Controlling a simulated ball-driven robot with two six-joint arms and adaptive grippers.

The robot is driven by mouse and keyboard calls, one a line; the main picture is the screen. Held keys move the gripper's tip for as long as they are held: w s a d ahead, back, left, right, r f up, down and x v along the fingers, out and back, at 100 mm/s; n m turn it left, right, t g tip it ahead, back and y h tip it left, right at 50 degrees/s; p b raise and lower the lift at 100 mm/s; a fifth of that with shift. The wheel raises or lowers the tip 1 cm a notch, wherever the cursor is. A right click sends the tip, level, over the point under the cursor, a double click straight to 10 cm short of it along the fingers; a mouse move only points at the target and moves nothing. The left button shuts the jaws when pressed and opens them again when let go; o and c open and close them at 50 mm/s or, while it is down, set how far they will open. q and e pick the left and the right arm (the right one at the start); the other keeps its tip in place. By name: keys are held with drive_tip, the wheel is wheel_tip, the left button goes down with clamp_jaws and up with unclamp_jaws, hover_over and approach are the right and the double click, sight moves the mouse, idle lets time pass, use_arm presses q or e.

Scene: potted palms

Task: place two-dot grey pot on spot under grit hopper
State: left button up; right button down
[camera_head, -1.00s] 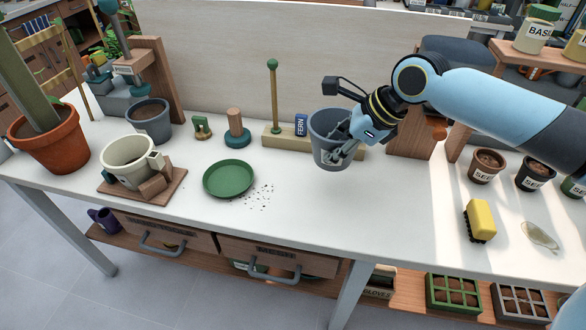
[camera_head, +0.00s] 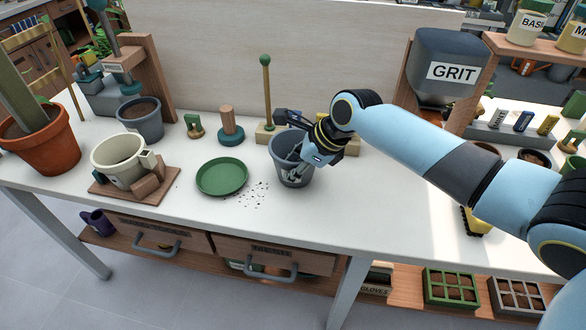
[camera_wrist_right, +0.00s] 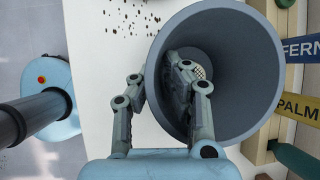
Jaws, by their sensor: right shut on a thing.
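A grey pot (camera_head: 289,170) is in my right gripper (camera_head: 293,168), to the right of the green saucer in the head view. In the right wrist view one finger is inside the empty pot (camera_wrist_right: 245,75) and the other outside, shut on its wall. Its dots do not show, and I cannot tell whether its base touches the table. The grit hopper (camera_head: 440,85), dark grey with a GRIT label, stands at the back right. The spot under it is hidden behind my right arm. My left gripper is not in view.
A green saucer (camera_head: 222,188) lies left of the pot, with dark crumbs beside it. A wooden block with a green-topped rod (camera_head: 267,95) stands behind the pot. A cream pot (camera_head: 118,165) and another grey pot (camera_head: 140,125) stand at the left.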

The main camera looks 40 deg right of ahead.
drive_tip(key=shift+f, duration=0.1)
drive_tip(key=c, duration=1.4)
unclamp_jaws()
